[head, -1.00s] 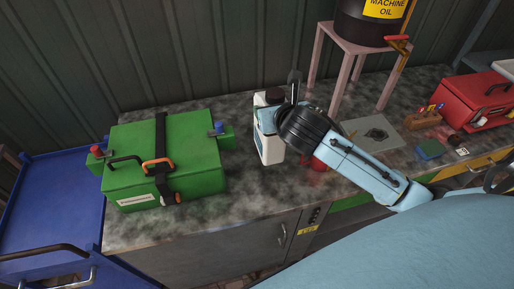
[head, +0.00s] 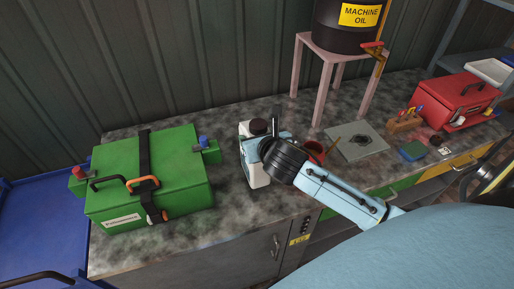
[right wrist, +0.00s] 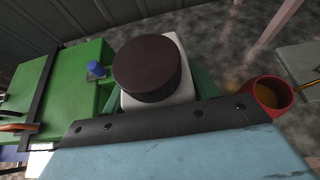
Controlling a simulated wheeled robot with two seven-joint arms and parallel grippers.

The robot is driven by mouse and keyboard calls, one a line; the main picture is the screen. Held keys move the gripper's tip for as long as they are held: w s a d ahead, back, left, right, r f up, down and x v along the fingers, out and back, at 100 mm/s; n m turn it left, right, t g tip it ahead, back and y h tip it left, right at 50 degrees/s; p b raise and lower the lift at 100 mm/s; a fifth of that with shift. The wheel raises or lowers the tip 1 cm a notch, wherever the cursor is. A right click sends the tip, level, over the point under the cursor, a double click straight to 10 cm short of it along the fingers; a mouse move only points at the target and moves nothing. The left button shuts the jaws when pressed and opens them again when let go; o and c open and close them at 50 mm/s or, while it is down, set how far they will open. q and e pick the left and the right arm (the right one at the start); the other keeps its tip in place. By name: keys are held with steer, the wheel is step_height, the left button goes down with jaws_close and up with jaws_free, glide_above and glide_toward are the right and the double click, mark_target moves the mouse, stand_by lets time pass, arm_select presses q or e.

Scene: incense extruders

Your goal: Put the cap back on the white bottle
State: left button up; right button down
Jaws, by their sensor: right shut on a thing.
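The white bottle (head: 259,178) stands upright on or just above the workbench, partly hidden by my right gripper. A dark brown round cap (head: 258,126) sits at its top. In the right wrist view the cap (right wrist: 150,68) covers the bottle's mouth and the bottle's white shoulder (right wrist: 185,88) shows below it. I cannot tell whether it is screwed tight. My right gripper (head: 254,148) is shut around the bottle's upper body, below the cap. Its fingertips are mostly hidden. My left gripper is not in view.
A green box (head: 150,178) is left of the bottle on the bench (head: 225,205). A red cup (head: 315,150) stands close at the right, also in the wrist view (right wrist: 265,93). A grey plate (head: 350,143) and a pink stand (head: 328,75) with an oil drum (head: 345,25) are beyond.

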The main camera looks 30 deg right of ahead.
steer(key=shift+f, duration=1.75)
steer(key=shift+c, duration=2.1)
jaws_free()
steer(key=shift+f, duration=0.2)
steer(key=v, duration=1.2)
steer(key=shift+r, duration=0.1)
